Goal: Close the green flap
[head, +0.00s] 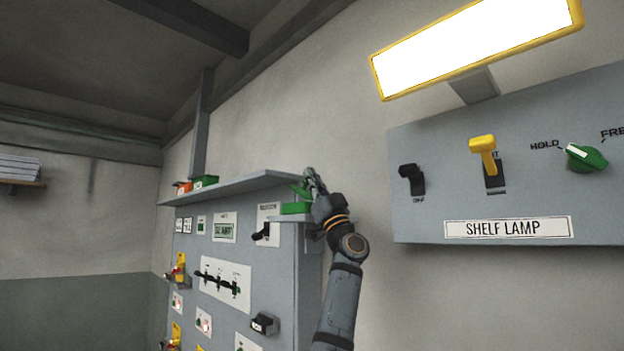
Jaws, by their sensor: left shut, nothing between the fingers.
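A small green box (296,208) sits on a short ledge at the right end of the grey panel. A green flap (300,190) stands raised and tilted above it, partly hidden by my gripper. My left gripper (311,180) is shut and empty, right beside the flap, with its fingers pointing up. I cannot tell whether the fingers touch the flap. My right gripper is not in view.
A grey shelf (240,184) above the panel holds another green box (205,182) and an orange one (184,188). The panel carries switches and levers. A shelf lamp board (510,200) with switches and a green knob (586,158) hangs at right. Bare wall lies between them.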

